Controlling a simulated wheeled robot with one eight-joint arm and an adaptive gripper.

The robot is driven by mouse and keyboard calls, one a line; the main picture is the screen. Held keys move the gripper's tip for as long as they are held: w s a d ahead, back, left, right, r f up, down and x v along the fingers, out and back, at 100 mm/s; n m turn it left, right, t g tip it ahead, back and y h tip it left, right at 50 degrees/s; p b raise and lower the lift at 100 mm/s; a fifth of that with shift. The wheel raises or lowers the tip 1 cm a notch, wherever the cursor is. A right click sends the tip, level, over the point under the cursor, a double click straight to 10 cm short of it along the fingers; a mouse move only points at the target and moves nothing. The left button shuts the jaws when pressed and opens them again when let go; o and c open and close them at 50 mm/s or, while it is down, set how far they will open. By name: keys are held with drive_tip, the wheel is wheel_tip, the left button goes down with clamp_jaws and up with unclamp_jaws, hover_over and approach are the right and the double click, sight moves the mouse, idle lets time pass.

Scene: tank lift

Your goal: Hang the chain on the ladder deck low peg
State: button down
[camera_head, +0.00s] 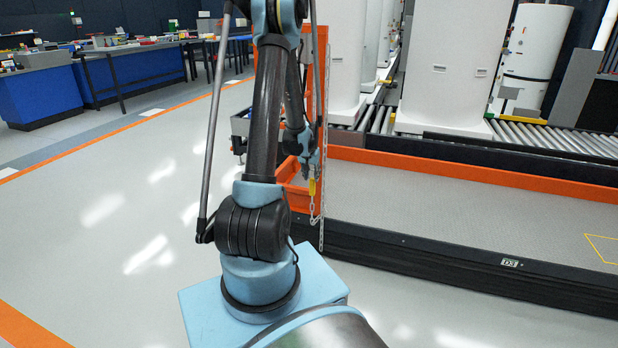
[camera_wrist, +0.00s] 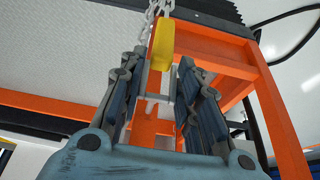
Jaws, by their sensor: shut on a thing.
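My gripper (camera_head: 308,168) is beside the orange frame at the left end of the long deck. In the wrist view, my gripper (camera_wrist: 163,68) has its two fingers on either side of a yellow tag (camera_wrist: 162,44), and it is shut on this tag of the chain. The chain (camera_wrist: 154,14) runs from the tag to the top of the wrist view. In the head view, the yellow tag (camera_head: 312,187) is just below the fingers, and the chain (camera_head: 313,207) hangs under it near the orange side. I cannot pick out the low peg in either view.
An orange upright (camera_head: 321,75) rises behind my arm. The deck (camera_head: 440,195) with its orange rail and black side stretches right. A roller conveyor (camera_head: 555,140) and white tanks (camera_head: 450,65) are behind. Blue benches (camera_head: 130,75) stand far left. The grey floor at left is clear.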

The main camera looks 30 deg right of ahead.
drive_tip(key=shift+w+d+f, duration=0.2)
drive_tip(key=shift+w+d, duration=1.15)
drive_tip(key=shift+d, duration=0.2)
drive_tip(key=shift+w+d+f, duration=0.45)
drive_tip(key=shift+d, duration=0.1)
drive_tip(key=c, duration=1.1)
unclamp_jaws()
drive_tip(key=shift+r, duration=0.1)
drive_tip(key=shift+v, duration=5.85)
drive_tip(key=shift+a, duration=0.1)
